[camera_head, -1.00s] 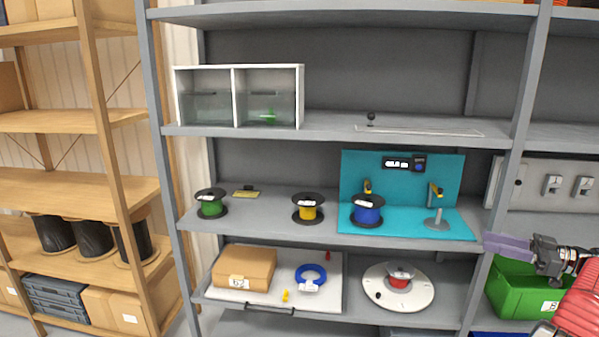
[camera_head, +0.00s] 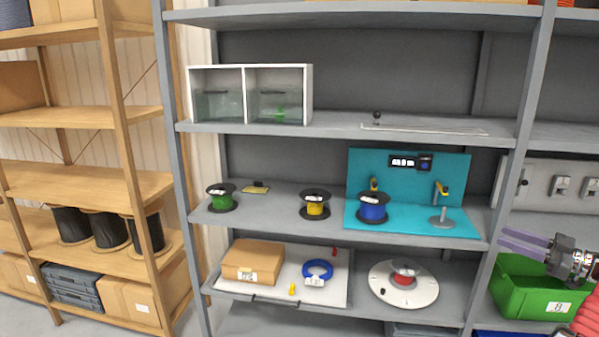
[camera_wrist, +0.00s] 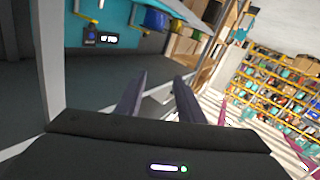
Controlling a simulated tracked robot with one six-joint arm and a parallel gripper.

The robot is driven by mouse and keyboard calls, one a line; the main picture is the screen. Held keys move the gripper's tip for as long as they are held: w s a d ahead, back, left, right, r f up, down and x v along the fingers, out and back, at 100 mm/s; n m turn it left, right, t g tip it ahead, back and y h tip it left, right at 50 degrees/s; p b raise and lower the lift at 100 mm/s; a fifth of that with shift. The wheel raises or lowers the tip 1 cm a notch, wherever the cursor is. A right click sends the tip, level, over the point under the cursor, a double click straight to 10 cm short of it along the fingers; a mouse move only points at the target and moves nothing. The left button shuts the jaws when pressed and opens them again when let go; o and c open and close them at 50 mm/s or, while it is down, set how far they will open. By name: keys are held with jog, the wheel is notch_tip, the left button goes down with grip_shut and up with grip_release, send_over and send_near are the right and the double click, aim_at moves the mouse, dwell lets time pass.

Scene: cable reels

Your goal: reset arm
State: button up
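My gripper (camera_head: 522,243) is at the right of the head view, in front of the grey shelf's right upright and above the green bin. Its two purple-grey fingers point left with a small gap between them. In the wrist view the fingers (camera_wrist: 158,98) stand clearly apart with nothing between them. The gripper touches no reel. A green reel (camera_head: 221,199), a yellow reel (camera_head: 315,206) and a blue reel (camera_head: 373,208) stand on the middle shelf. The blue one is on the turquoise station (camera_head: 408,165), beside a grey post stand.
Below stand a white tray (camera_head: 225,287) with a cardboard box (camera_head: 253,260) and blue ring (camera_head: 318,270), and a white turntable (camera_head: 425,292) with a red reel. A green bin (camera_head: 515,292) is under my gripper. A two-part clear-fronted case (camera_head: 250,67) stands on the upper shelf.

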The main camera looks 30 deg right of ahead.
jog(key=w+d+f+m+g+h, duration=0.25)
jog(key=d+m+g+h, duration=0.25)
jog(key=d+m+h, duration=1.05)
jog(key=w+a+f+n+g+y, duration=0.1)
jog(key=w+a+g, duration=0.15)
jog(key=a, duration=1.05)
jog(key=w+a+f+n+g+y, duration=0.1)
jog(key=a+g, duration=0.2)
jog(key=a, duration=1.1)
jog(key=w+a+f+g+y, duration=0.1)
jog(key=w+a+g, duration=0.15)
jog(key=a, duration=1.05)
jog(key=s+a+r+n+y, duration=0.1)
jog(key=s+a, duration=0.3)
jog(key=a, duration=1.1)
jog(key=s+a+r+n+t+y, duration=0.1)
jog(key=s+a+n+y, duration=0.2)
jog(key=a, duration=1.2)
jog(key=s+a+r+n+y, duration=0.1)
jog(key=s+a, duration=0.4)
jog(key=a, duration=1.1)
jog(key=n+y, duration=0.1)
jog(key=n, duration=0.1)
jog(key=shift+s+r+n, duration=0.25)
jog(key=shift+r+n, duration=0.1)
